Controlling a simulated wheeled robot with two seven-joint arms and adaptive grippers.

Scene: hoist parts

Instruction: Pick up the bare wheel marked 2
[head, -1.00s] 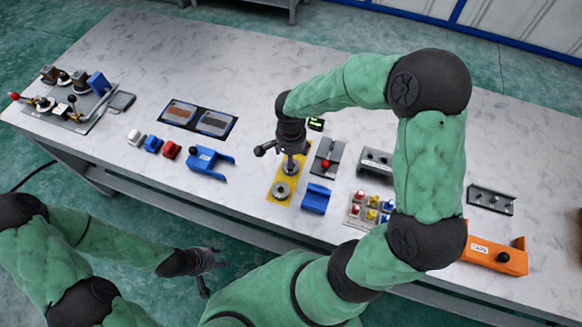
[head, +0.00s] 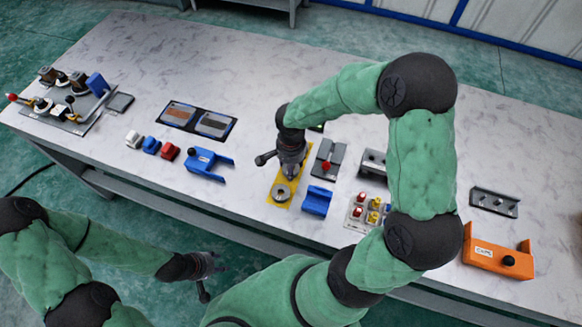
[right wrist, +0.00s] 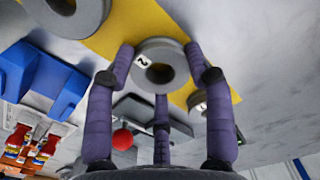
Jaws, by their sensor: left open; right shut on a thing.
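The bare wheel marked 2 (right wrist: 161,66) is a grey ring with a white label reading 2, seen in the right wrist view. My right gripper (right wrist: 160,72) has its three purple fingers shut around it, over the yellow strip (right wrist: 122,32). I cannot tell if the wheel touches the strip. In the head view my right gripper (head: 290,172) hides most of this wheel. Another grey wheel (head: 281,192) lies at the near end of the strip and shows large in the right wrist view (right wrist: 68,12). My left gripper (head: 207,277) is open and empty, off the table's front edge.
A blue holder (head: 317,200) stands right of the strip, and a grey plate with a red knob (head: 326,166) lies behind it. A tray of small coloured parts (head: 366,212) and an orange bracket (head: 497,258) are further right. A blue bracket (head: 209,164) lies left.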

